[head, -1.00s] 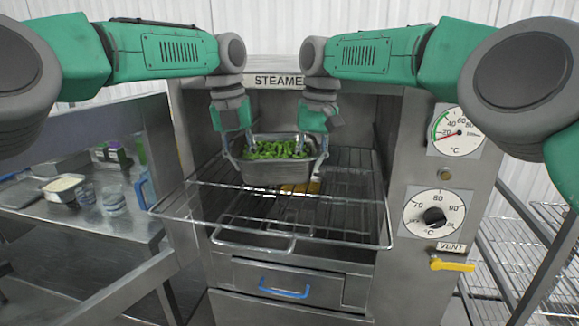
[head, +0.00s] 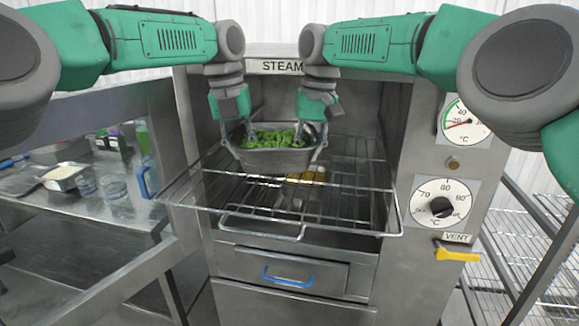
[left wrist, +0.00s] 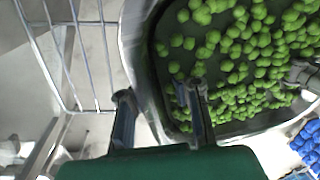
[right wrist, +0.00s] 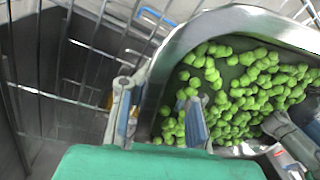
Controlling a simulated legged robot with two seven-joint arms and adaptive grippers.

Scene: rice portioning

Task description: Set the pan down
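A metal pan (head: 275,158) of green pieces is at the steamer's wire rack (head: 380,215), at its left part; whether its base touches the rack cannot be told. My left gripper (head: 236,133) is at the pan's left end and my right gripper (head: 312,135) at its right end. In the left wrist view, the fingers (left wrist: 160,100) stand apart on either side of the pan's wall. In the right wrist view, the fingers (right wrist: 158,108) also straddle the wall, with visible gaps.
The steamer's right wall holds dials (head: 440,207) and a yellow vent handle (head: 457,254). A side table (head: 110,230) at left bears a white-filled tray (head: 64,176) and cups. Bare rack lies right of the pan.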

